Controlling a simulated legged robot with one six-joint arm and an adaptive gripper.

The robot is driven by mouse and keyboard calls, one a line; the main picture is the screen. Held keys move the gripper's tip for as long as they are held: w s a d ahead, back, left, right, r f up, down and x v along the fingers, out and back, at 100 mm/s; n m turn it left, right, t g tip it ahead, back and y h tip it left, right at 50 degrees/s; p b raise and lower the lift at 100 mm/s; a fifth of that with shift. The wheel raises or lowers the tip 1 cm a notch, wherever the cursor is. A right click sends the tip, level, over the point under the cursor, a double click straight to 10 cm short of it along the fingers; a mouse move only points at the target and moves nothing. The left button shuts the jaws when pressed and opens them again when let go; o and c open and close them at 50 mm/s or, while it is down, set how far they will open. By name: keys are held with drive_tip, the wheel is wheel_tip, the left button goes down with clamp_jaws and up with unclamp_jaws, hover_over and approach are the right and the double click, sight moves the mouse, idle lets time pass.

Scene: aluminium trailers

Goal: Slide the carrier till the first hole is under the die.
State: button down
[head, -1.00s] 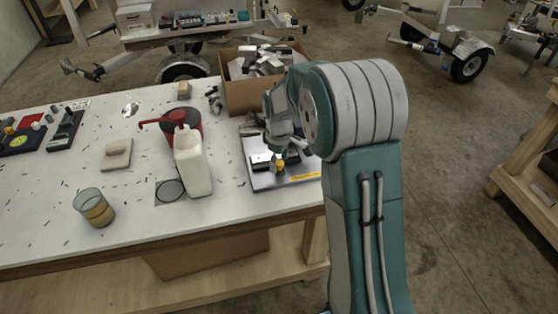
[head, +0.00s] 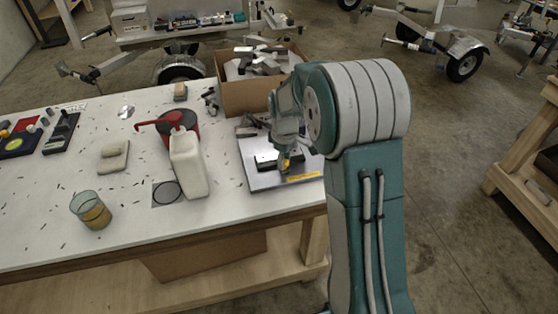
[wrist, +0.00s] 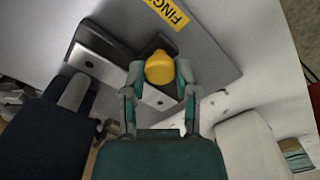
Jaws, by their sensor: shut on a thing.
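My gripper (wrist: 160,78) is shut on a yellow knob (wrist: 160,67), with one finger on each side of it. In the head view the gripper (head: 284,158) is low over a grey metal plate (head: 262,182) near the bench's right end. A pale metal strip (wrist: 96,65), which looks like the carrier, lies along a black block; dark holes show in it left of the knob and just below it. My fingers and the knob hide part of the strip. I cannot make out the die or which hole is under it.
A yellow label (wrist: 168,10) is on the plate. A cardboard box (head: 250,95) of metal offcuts stands behind it. Left of the plate are a white bottle (head: 188,167), a red-handled dark container (head: 176,125) and a glass of amber liquid (head: 91,210).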

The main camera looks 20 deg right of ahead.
drive_tip(key=shift+c, duration=1.9)
unclamp_jaws()
drive_tip(key=shift+f, duration=0.1)
